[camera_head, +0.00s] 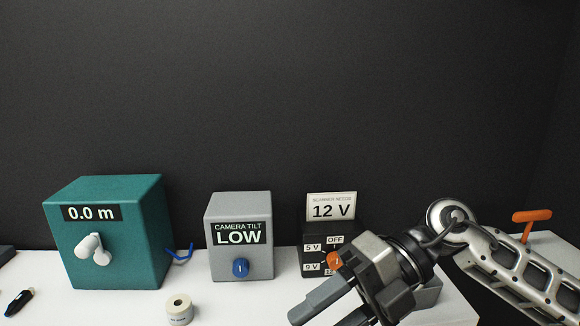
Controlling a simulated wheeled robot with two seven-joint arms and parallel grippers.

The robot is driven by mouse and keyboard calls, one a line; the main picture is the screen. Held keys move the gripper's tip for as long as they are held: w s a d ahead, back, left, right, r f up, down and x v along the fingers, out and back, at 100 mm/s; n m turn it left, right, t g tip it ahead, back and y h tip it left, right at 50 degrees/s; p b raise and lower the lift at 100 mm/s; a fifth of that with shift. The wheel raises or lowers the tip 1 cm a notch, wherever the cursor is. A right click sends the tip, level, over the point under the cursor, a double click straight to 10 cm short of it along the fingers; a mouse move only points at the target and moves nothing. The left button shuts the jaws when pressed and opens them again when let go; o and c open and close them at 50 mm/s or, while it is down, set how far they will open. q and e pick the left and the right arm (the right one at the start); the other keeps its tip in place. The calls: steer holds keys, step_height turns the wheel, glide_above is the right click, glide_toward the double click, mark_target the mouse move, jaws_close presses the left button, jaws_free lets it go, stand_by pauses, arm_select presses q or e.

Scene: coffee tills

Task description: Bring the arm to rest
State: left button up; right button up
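My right arm comes in from the right edge, and its gripper (326,315) points down and left over the front of the white table. Its two fingers show a gap with nothing seen in it; one fingertip runs past the bottom edge. The gripper body is in front of a black selector box (316,240) and hides part of it. The box's orange knob (334,261) shows just left of the gripper body; whether they touch I cannot tell. A card on the box (331,208) reads 12 V. My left gripper is not in view.
A teal box (140,240) with a white crank reads 0.0 m. A grey box (225,268) with a blue knob reads CAMERA TILT LOW. A paper roll (179,310), a dark pen-like thing (19,302) and an orange T-handle (531,217) are also around.

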steer(key=w+a+r+m+t+y, duration=0.2)
steer(key=a+m+t+y, duration=0.25)
steer(key=m+y, duration=0.45)
steer(key=w+d+f+m+t+h, duration=0.25)
steer(key=f+m+t+h, duration=0.2)
steer(key=m+t, duration=0.45)
steer(key=w+d+f+m+t+h, duration=0.2)
steer(key=d+f+m+t+h, duration=0.15)
steer(key=f+m+t, duration=0.4)
steer(key=s+d+f+m+g+h, duration=0.2)
steer(key=s+d+f+m+h, duration=0.1)
steer(key=f, duration=0.4)
steer(key=s+d+f+m+g+h, duration=0.2)
steer(key=s+d+f+m+h, duration=0.1)
steer(key=s+f, duration=0.3)
steer(key=s+d+f+m+g+h, duration=0.1)
steer(key=s+d+f+m+h, duration=0.2)
steer(key=f, duration=0.7)
steer(key=shift+s+d+m+g+h, duration=0.45)
steer(key=shift+s+m, duration=0.2)
steer(key=shift+m, duration=0.5)
